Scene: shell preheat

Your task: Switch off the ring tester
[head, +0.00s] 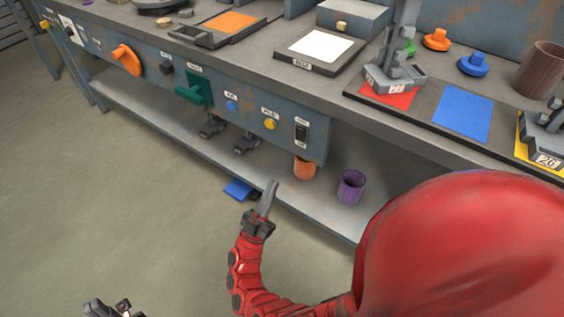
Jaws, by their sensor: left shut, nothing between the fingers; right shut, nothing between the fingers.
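A blue-grey control panel (215,85) runs along the bench front. It carries a large orange handle (127,60), a green handle (196,90), a blue button (231,106), a yellow button (269,124) and a black rocker switch (301,133) at its right end. The small labels are too blurred to tell which control is the ring tester's. My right gripper (270,190) is shut and empty, apart from the panel, below the yellow button in the picture. My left gripper (112,308) is shut and empty at the bottom edge, partly cut off.
A lower shelf (160,112) holds an orange cup (304,168), a purple cup (351,186) and dark clamps (212,127). A blue piece (238,189) lies near its front edge. Fixtures and coloured mats fill the benchtop. The floor (100,200) in front is clear.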

